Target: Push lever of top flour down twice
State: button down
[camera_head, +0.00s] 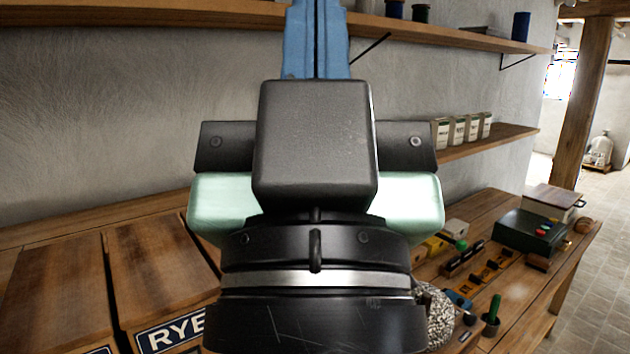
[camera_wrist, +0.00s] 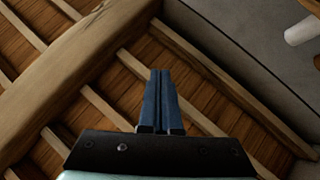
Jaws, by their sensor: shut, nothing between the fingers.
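My gripper (camera_head: 316,8) points upward in the head view, its two blue fingers pressed together and empty. In the wrist view my gripper (camera_wrist: 161,75) is also shut, with only the ceiling behind it. I see no flour lever that I can make out in either view. My gripper and wrist hide the middle of the head view. A wooden bin with a "RYE" label (camera_head: 172,331) stands at the lower left, apart from my gripper.
An upper shelf (camera_head: 190,18) runs along the wall behind my fingers. A lower shelf (camera_head: 500,141) holds several white canisters. The bench at right carries a green box (camera_head: 528,231), a speckled round object (camera_head: 438,318) and small items. Ceiling beams (camera_wrist: 75,75) fill the wrist view.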

dwell(0.3)
jog(key=w+a+f+n+g+h+p, duration=0.1)
jog(key=w+f+n+g+p, duration=0.35)
jog(key=w+f+n, duration=0.35)
jog(key=w+f+n+g+p, duration=0.3)
jog(key=w+f+g+p, duration=0.15)
jog(key=f, duration=0.65)
jog(key=s+f+n+g+p, duration=0.2)
jog(key=f+n+g, duration=0.1)
jog(key=f, duration=0.4)
jog(key=s+f+n+g+h+p, duration=0.1)
jog(key=s+f+n+g+p, duration=0.1)
jog(key=f+n, duration=0.3)
jog(key=s+f+n+g+p, duration=0.2)
jog(key=f+n+g, duration=0.2)
jog(key=f, duration=0.6)
jog(key=shift+s+d+g+h+p, duration=0.2)
jog(key=shift+g+h+p, duration=0.1)
jog(key=shift+h+p, duration=0.1)
jog(key=shift+f, duration=0.15)
notch_tip(320, 180, down, 7)
jog(key=b, duration=0.8)
jog(key=shift+r, duration=0.2)
jog(key=shift+f+b, duration=0.4)
jog(key=shift+f, duration=0.6)
